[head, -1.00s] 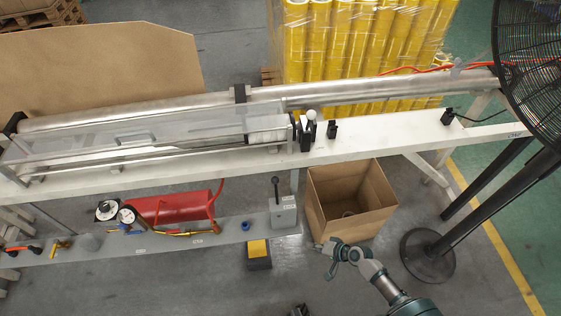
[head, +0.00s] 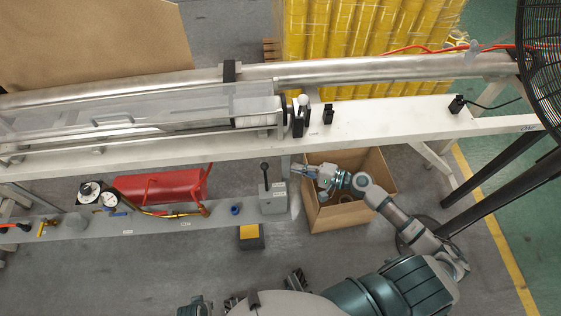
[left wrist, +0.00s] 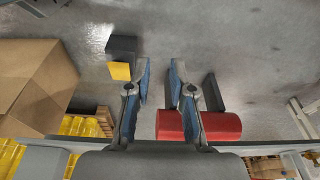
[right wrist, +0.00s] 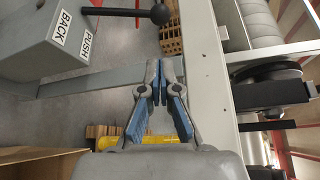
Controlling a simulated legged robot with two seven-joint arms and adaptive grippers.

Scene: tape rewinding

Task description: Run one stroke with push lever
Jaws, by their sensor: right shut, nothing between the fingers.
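The push lever (head: 265,172) is a thin black rod with a ball knob, standing up from a grey box (head: 274,199) at the right end of the low shelf. In the right wrist view the lever (right wrist: 115,12) shows at the top, beside PUSH and BACK labels on the box (right wrist: 42,42). My right gripper (head: 298,170) is just right of the lever, above the carton's edge. It also shows in the right wrist view (right wrist: 160,65), shut and empty, apart from the knob. My left gripper (left wrist: 160,78) is open and empty in the left wrist view.
An open carton (head: 342,216) stands under the white bench (head: 400,122). A red tank (head: 160,187) and gauges (head: 109,199) are left of the lever box. A yellow-topped block (head: 250,232) is on the floor. A black fan (head: 541,70) stands at the right.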

